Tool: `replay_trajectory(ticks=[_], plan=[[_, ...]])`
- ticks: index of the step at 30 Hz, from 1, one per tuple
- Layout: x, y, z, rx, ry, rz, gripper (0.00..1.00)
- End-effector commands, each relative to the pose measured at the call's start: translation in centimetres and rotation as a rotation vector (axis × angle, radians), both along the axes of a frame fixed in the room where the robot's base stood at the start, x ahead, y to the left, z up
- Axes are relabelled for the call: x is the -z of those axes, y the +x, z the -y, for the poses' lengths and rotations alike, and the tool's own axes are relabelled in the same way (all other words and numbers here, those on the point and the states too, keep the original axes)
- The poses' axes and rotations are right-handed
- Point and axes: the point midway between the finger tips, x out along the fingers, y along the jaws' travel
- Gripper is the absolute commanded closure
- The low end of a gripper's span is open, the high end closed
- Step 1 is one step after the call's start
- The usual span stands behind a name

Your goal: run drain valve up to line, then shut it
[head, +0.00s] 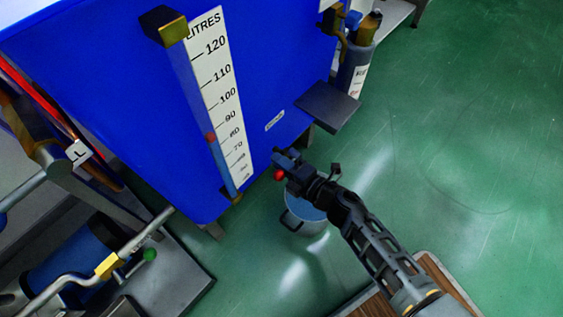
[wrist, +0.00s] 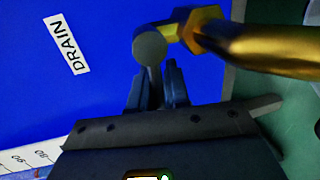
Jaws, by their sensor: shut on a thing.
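The blue tank (head: 130,90) carries a white litre scale (head: 222,90) with a narrow sight tube (head: 200,100) beside it. A red marker (head: 210,137) sits on the tube between the 80 and 90 marks. The DRAIN label (wrist: 67,45) is on the tank face. The brass drain valve (wrist: 195,28) has a rounded grey handle end (wrist: 150,46). My gripper (head: 284,160) is shut on the drain valve handle, fingers upward in the wrist view (wrist: 155,85). A red ball (head: 279,175) shows beside it.
A bucket (head: 303,213) stands on the green floor below my gripper. A dark shelf (head: 327,105) juts from the tank, near a bottle (head: 355,70). Pipes (head: 110,265) and equipment crowd the left. The floor at right is clear.

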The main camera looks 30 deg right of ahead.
Motion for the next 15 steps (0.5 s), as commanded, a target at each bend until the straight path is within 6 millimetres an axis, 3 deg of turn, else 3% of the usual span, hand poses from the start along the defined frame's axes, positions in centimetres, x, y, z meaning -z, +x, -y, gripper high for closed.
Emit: replay_trajectory(ticks=[7, 15], plan=[[0.16, -0.03, 0.09, 0.002, -0.002, -0.003, 0.64], [0.05, -0.18, 0.08, 0.001, -0.001, -0.002, 0.63]])
